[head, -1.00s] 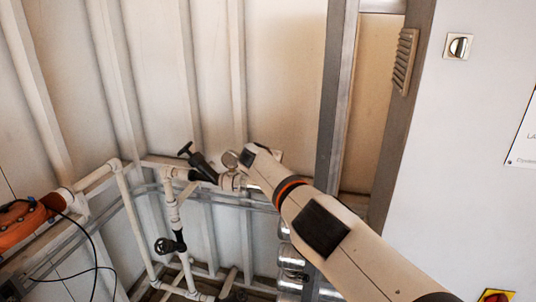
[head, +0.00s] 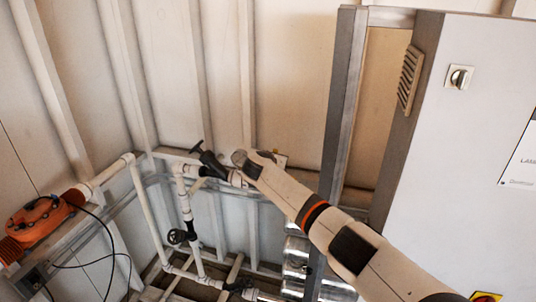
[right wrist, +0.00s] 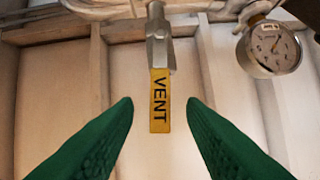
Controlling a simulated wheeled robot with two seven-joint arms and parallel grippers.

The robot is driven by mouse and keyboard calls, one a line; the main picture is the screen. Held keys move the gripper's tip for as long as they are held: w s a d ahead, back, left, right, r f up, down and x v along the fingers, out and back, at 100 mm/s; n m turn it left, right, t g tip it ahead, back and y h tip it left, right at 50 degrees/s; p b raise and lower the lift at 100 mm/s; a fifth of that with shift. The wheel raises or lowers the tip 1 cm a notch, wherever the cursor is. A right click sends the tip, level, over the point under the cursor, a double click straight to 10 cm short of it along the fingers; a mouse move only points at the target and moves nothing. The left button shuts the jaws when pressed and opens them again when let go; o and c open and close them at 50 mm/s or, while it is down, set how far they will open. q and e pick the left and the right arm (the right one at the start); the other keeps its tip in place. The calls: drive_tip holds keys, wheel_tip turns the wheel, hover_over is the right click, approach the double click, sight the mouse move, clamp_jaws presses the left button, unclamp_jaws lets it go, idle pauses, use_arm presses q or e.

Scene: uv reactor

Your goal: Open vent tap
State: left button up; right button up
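The vent tap's yellow handle (right wrist: 160,100), labelled VENT, hangs down from a grey metal tap body (right wrist: 157,35) in the right wrist view. My right gripper (right wrist: 160,104) is open, with one green finger on each side of the handle in the picture. Gaps show on both sides, so neither finger touches it. How deep the handle sits between the fingers I cannot tell. In the head view my right arm reaches from the lower right to the pipes and hides the tap and fingers. My left gripper is not in view.
A pressure gauge (right wrist: 270,48) is right of the tap. Black-handled valves (head: 208,160) (head: 180,237) sit on the white pipework left of my arm. An orange pump-like unit (head: 40,225) stands at left. A grey post (head: 345,110) and white cabinet (head: 460,150) are at right.

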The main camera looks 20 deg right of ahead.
drive_tip(key=v, duration=0.6)
drive_tip(key=shift+s+b, duration=0.35)
drive_tip(key=shift+b, duration=0.1)
drive_tip(key=shift+a, duration=0.15)
drive_tip(key=s+d+f+m+g+y+b, duration=0.15)
drive_tip(key=s+f+m, duration=0.35)
drive_tip(key=f, duration=1.5)
drive_tip(key=s+f+m+g+y+b, duration=0.25)
drive_tip(key=s+f, duration=0.55)
drive_tip(key=f, duration=1.1)
drive_tip(key=s+f+m+g+y+b, duration=0.1)
drive_tip(key=s+f+m+g+b, duration=0.4)
drive_tip(key=s+f, duration=1.4)
drive_tip(key=s+d+f+m, duration=0.1)
drive_tip(key=s+f+m, duration=0.3)
drive_tip(key=s, duration=0.8)
drive_tip(key=s+d+f+m+g+y+b, duration=0.1)
drive_tip(key=s+f+m, duration=0.4)
drive_tip(key=s, duration=0.6)
drive_tip(key=s+f+m, duration=0.5)
drive_tip(key=s+f, duration=0.2)
drive_tip(key=s, duration=0.5)
drive_tip(key=shift+s+d+g+y+b, duration=0.3)
drive_tip(key=shift+s+d+g, duration=0.1)
drive_tip(key=shift+f, duration=0.15)
